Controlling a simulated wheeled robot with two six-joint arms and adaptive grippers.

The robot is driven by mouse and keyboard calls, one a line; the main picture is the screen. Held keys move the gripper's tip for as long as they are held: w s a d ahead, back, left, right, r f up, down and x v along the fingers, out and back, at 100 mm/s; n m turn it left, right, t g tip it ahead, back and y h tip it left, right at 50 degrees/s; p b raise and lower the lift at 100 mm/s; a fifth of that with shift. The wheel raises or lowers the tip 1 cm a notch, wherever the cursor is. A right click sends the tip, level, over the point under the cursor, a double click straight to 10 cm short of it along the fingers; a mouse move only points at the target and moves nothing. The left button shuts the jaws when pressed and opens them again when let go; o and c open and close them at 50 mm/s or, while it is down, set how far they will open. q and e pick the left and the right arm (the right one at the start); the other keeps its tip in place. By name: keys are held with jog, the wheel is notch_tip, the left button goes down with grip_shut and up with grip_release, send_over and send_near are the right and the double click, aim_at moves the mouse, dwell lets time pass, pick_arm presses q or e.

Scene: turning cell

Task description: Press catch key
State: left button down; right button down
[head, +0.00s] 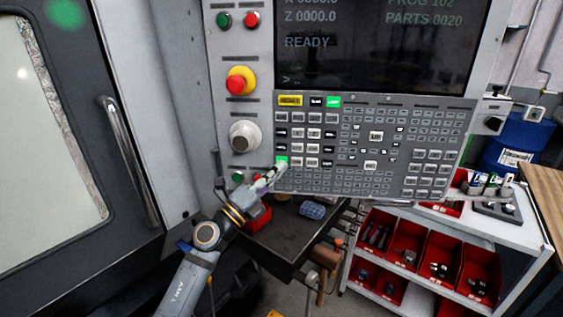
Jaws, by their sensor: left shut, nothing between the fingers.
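The control panel (410,185) of the lathe faces me, with many small grey and white keys. One key (282,161) at the lower left of the key block is lit green. No key label is legible enough to tell which one is the catch key. My left gripper (279,170) is shut and empty, with its fingertips just below and in front of the green-lit key. I cannot tell whether they touch the panel. My right gripper is not in view.
A red emergency stop (238,84) and a round knob (245,136) sit left of the keys. The screen (380,45) reads READY. A dark tray (285,238) lies below the panel. A cart with red bins (400,255) stands right; the machine door (60,130) is left.

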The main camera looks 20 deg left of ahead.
pick_arm(q)
jog(key=shift+w, duration=0.15)
dwell(0.8)
jog(key=shift+w+a, duration=0.1)
jog(key=shift+w, duration=0.2)
